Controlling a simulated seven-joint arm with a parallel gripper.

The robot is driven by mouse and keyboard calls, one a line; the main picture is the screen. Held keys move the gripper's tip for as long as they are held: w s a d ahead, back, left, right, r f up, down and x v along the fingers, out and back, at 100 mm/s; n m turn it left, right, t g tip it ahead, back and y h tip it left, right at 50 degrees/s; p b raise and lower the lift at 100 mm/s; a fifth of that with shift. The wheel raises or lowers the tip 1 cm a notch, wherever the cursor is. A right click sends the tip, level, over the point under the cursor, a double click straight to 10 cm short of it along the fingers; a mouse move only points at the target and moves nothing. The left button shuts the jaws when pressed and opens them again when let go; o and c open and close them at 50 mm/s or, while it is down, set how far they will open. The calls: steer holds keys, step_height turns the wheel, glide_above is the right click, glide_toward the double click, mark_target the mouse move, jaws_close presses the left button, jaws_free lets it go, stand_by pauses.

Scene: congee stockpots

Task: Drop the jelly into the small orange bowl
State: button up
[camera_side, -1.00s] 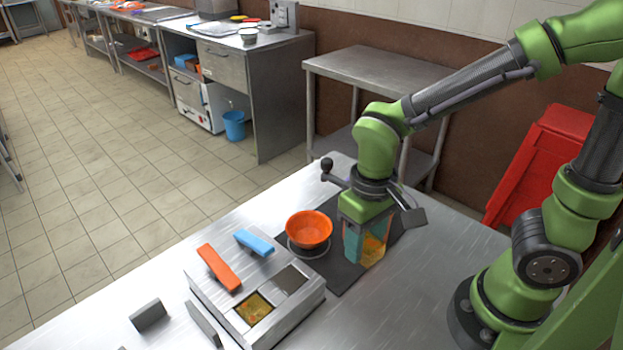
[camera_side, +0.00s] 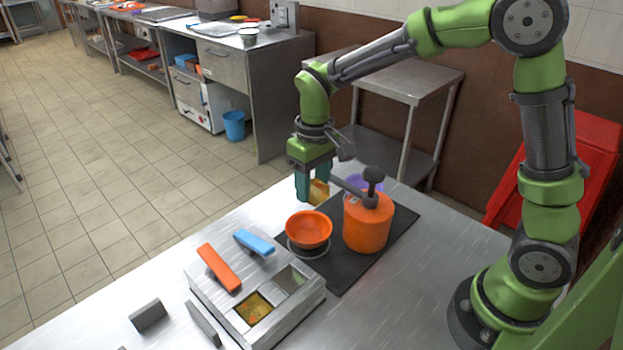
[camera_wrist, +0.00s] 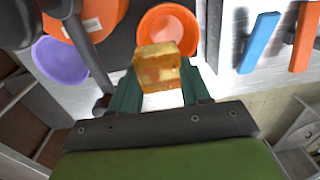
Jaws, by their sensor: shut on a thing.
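The jelly (camera_side: 319,192) is a translucent amber block with orange pieces in it. My gripper (camera_side: 312,188) is shut on it and holds it in the air, fingers pointing down. In the wrist view the jelly (camera_wrist: 158,66) sits between the teal fingertips (camera_wrist: 160,88). The small orange bowl (camera_side: 309,229) stands upright on a dark mat, below the jelly in the side view. In the wrist view the jelly overlaps the near part of the bowl (camera_wrist: 168,24). The bowl's visible inside looks empty.
An orange pot (camera_side: 366,228) with a dark handled lid stands right of the bowl. A purple bowl (camera_side: 368,182) is behind it, partly hidden. A steel box (camera_side: 258,325) with orange and blue handles stands in front. The mat's (camera_side: 345,278) front part is clear.

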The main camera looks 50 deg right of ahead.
steer(key=shift+f, duration=1.05)
steer(key=o, duration=1.1)
steer(key=r, duration=1.7)
steer(key=shift+d, duration=0.4)
steer(key=s+d+f+m+t, duration=0.1)
steer(key=s+t, duration=0.1)
steer(key=s, duration=0.3)
steer(key=s+f+m+t+y, duration=0.1)
steer(key=s+t, duration=0.1)
steer(key=s, duration=0.3)
steer(key=s+d+f+m+t, duration=0.1)
steer(key=s+m+t, duration=0.1)
steer(key=s, duration=0.3)
steer(key=shift+s+d+f+t+y, duration=0.15)
steer(key=shift+s+d+t+y, duration=0.2)
steer(key=shift+t, duration=0.25)
